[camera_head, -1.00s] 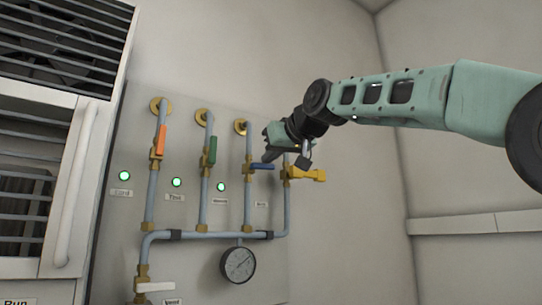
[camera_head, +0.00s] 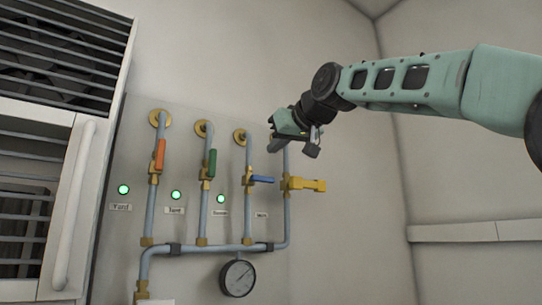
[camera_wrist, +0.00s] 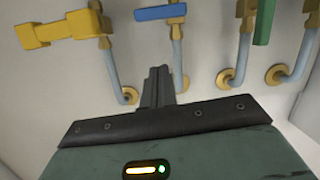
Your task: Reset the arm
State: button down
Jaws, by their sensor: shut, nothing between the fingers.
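My gripper (camera_head: 275,134) is at the upper right of the pipe panel, just in front of the top of the rightmost pipe. In the wrist view its fingers (camera_wrist: 157,78) are together with nothing between them. Below it are the yellow valve handle (camera_head: 308,185), turned sideways, and the blue valve handle (camera_head: 262,179), also sideways. Both also show in the wrist view, the yellow one (camera_wrist: 60,30) at the left and the blue one (camera_wrist: 160,13) at the top. The gripper appears apart from both handles.
The orange handle (camera_head: 160,154) and green handle (camera_head: 212,163) are upright on the left pipes. Several green lamps (camera_head: 176,195) are lit. A gauge (camera_head: 238,278) hangs below the pipes. A white louvred cabinet (camera_head: 70,200) stands at the left. The right wall side is open.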

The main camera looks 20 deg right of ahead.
jog(key=b+v, duration=0.2)
jog(key=v, duration=0.5)
jog(key=a+f+n+g+b, duration=0.1)
jog(key=a+f+g+b, duration=0.3)
jog(key=f, duration=1.1)
jog(key=a+f+g+b, duration=0.15)
jog(key=a+f, duration=0.55)
jog(key=f, duration=0.8)
jog(key=s+a+f+g+b, duration=0.1)
jog(key=s+f+g, duration=0.1)
jog(key=s+f, duration=0.35)
jog(key=s+a+f+n+g, duration=0.1)
jog(key=s+f, duration=0.1)
jog(key=f, duration=0.7)
jog(key=s+f+g+b, duration=0.1)
jog(key=s+f+g, duration=0.15)
jog(key=f, duration=0.45)
jog(key=s+d+f+g+h+b, duration=0.1)
jog(key=s+d+f, duration=0.2)
jog(key=s+f, duration=0.6)
jog(key=s+d+f+n+g+h+b, duration=0.1)
jog(key=s+d+f+g+h+b, duration=0.1)
jog(key=s+f, duration=0.8)
notch_tip(320, 180, down, 3)
jog(key=shift+d+r+g+h, duration=0.15)
jog(key=shift+d+g+h, duration=0.15)
jog(key=shift+d, duration=0.4)
